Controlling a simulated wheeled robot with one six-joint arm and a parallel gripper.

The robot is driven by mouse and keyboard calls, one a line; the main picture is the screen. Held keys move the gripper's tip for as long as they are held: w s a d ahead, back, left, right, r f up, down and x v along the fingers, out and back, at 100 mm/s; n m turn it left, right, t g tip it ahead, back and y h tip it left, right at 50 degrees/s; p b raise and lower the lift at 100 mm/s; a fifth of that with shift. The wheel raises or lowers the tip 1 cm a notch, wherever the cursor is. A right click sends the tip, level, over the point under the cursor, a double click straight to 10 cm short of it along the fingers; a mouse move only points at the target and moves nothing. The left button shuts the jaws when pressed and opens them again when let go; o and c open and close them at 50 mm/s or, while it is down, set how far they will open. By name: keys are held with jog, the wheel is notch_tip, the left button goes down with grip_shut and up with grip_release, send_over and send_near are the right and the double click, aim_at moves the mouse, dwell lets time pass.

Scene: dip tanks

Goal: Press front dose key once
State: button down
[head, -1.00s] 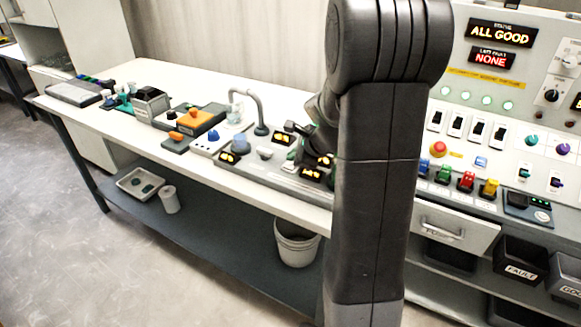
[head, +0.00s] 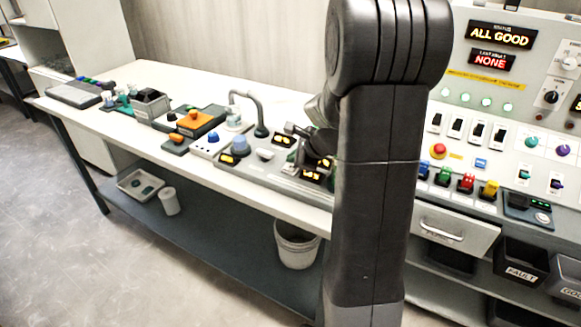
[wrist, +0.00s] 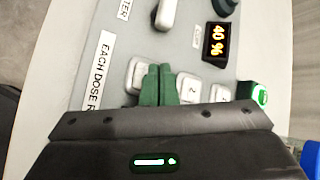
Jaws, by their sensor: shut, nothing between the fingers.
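In the wrist view my gripper (wrist: 158,72) is shut and empty, its two green fingers together over a row of pale dose keys. One key (wrist: 134,76) lies just left of the fingertips and is partly hidden by them. A key marked 2 (wrist: 187,88) is just to their right, and another key (wrist: 221,92) is farther right. I cannot tell whether the fingertips touch a key. In the head view the grey dose panel (head: 258,178) is on the bench, with my gripper over its right part, largely hidden by my arm.
A label (wrist: 98,72) is at left. A spout (head: 258,112) rises behind the panel. An upright control console (head: 480,120) stands at right.

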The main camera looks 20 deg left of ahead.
jog(key=shift+f, duration=0.1)
dwell(0.7)
jog(key=shift+f+b, duration=0.3)
jog(key=shift+f, duration=0.05)
jog(key=shift+s+f+b, duration=0.15)
jog(key=shift+f+b, duration=0.4)
jog(key=shift+f, duration=0.25)
dwell(0.6)
jog(key=shift+r, duration=0.1)
jog(key=shift+w+d+r+p, duration=0.1)
jog(key=shift+w+r+p, duration=0.05)
jog(key=shift+r+p, duration=0.4)
jog(key=shift+w+r+p, duration=0.1)
jog(key=shift+r+p, duration=0.35)
jog(key=shift+r, duration=0.1)
notch_tip(320, 180, up, 5)
jog(key=p, duration=0.4)
dwell(0.6)
